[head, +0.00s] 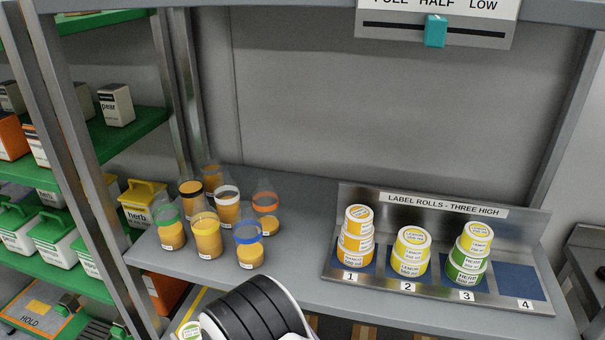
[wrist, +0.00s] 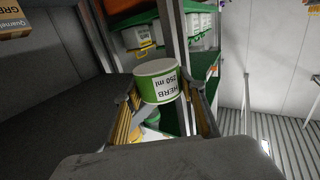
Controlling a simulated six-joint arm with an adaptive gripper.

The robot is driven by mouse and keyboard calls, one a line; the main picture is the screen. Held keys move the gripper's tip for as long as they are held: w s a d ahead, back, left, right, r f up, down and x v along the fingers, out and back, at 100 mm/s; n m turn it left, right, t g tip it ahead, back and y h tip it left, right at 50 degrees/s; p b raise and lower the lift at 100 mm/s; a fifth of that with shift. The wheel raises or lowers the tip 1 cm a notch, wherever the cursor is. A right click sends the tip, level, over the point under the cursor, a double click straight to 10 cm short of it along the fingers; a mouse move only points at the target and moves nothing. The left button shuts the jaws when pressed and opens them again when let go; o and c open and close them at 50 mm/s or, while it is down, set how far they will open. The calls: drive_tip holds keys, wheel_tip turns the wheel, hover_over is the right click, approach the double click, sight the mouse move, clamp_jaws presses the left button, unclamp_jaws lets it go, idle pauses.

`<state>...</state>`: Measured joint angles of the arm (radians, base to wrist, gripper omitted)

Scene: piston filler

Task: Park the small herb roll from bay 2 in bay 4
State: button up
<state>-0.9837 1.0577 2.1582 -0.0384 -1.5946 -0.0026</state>
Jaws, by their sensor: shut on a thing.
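My gripper (wrist: 161,96) is shut on a small herb roll (wrist: 158,82), white-topped with a green band and marked "HERB 250 ml", in the wrist view. In the head view the herb roll (head: 189,330) shows at the bottom edge beside my dark arm, left of and apart from the label-roll rack (head: 445,199). Bay 2 holds two stacked yellow lemon rolls (head: 410,252). Bay 4 (head: 519,280) is an empty blue pad at the rack's right end. Bay 3 holds green herb rolls (head: 466,265) with a yellow lemon roll (head: 478,236) on top.
Bay 1 holds a stack of orange-banded rolls (head: 355,242). Several filled jars (head: 206,238) stand on the left of the grey bench (head: 300,277). Green shelves (head: 130,135) and a steel post stand at the left. The bench between jars and rack is clear.

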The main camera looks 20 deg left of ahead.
drive_tip(key=w+d+f+m+t+h, duration=0.1)
drive_tip(key=w+d, duration=0.4)
drive_tip(key=d, duration=0.5)
drive_tip(key=w+d+m+t+h, duration=0.1)
drive_tip(key=w+d+t, duration=0.1)
drive_tip(key=w+d, duration=0.5)
drive_tip(key=w+d+f+m+t+h, duration=0.15)
drive_tip(key=w+d, duration=0.25)
drive_tip(key=d, duration=0.8)
drive_tip(key=s+d+r+m+t+h, duration=0.1)
drive_tip(key=d+r, duration=0.2)
drive_tip(key=d, duration=0.9)
drive_tip(key=s+d+r+m+h, duration=0.1)
drive_tip(key=d+r+h, duration=0.1)
drive_tip(key=d, duration=1.1)
drive_tip(key=shift+s+r+t, duration=0.35)
drive_tip(key=shift+r, duration=0.05)
drive_tip(key=shift+m, duration=0.25)
